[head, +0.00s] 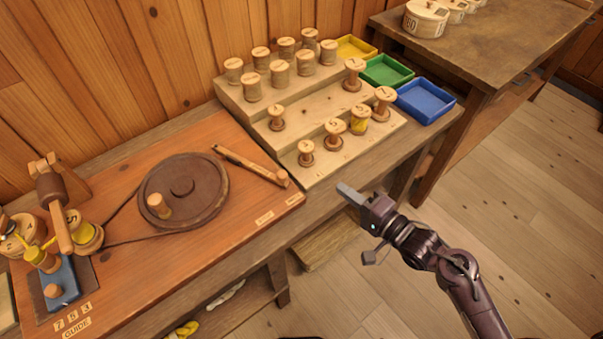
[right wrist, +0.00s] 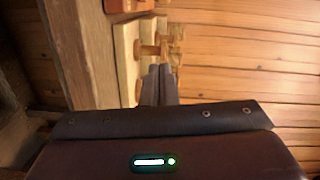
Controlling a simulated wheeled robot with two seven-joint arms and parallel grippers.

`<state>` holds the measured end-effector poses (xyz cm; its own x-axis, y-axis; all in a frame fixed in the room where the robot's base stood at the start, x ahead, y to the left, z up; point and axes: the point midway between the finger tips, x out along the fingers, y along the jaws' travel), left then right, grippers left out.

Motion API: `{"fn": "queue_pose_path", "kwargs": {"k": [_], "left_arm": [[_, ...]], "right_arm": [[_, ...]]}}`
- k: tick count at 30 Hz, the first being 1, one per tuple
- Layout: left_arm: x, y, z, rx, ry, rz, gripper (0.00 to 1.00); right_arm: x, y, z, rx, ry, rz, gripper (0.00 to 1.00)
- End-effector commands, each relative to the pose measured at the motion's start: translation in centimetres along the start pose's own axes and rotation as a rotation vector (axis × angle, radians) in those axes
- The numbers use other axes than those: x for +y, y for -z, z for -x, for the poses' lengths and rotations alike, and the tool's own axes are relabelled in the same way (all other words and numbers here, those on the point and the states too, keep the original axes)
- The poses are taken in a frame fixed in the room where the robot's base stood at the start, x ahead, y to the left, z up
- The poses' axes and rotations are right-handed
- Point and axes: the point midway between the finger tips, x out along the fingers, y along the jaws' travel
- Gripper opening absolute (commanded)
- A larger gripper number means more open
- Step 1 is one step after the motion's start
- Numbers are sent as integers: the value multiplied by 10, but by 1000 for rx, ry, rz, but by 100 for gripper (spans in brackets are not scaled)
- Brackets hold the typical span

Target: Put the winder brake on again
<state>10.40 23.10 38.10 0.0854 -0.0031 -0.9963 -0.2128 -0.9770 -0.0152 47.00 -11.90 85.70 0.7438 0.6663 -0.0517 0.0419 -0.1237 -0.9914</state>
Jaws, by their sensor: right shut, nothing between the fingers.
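The winder on the orange-brown board (head: 120,270) has a dark round wheel (head: 205,205) with a wooden knob and a drive cord. What looks like the brake is a wooden lever (head: 248,165) with a peg at its near right end, lying beyond the wheel's right side. I cannot tell whether its far end touches the wheel rim. My right gripper (head: 343,190) is shut and empty, in the air right of the board's edge, well apart from the lever. It also shows in the right wrist view (right wrist: 162,70). My left gripper is not in view.
A stepped wooden rack (head: 300,110) with several spools stands behind the lever. Yellow (head: 356,47), green (head: 387,70) and blue (head: 426,100) trays lie beside it. A blue guide block (head: 62,285) and spools are at far left. The floor at right is clear.

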Motion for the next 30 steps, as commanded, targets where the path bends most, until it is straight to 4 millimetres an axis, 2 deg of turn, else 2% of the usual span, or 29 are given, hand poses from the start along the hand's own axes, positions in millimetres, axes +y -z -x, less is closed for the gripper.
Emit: {"fn": "queue_pose_path", "kwargs": {"k": [13, 17, 20, 30], "left_arm": [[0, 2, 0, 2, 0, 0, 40], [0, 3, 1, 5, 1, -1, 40], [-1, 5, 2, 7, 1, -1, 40], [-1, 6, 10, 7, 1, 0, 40]], "right_arm": [[-4, -1, 1, -19, 37, -51, 0], [-5, -1, -5, -18, 38, -51, 0], [-6, 0, -18, -17, 38, -50, 0], [-9, -2, -90, -18, 38, -50, 0]]}}
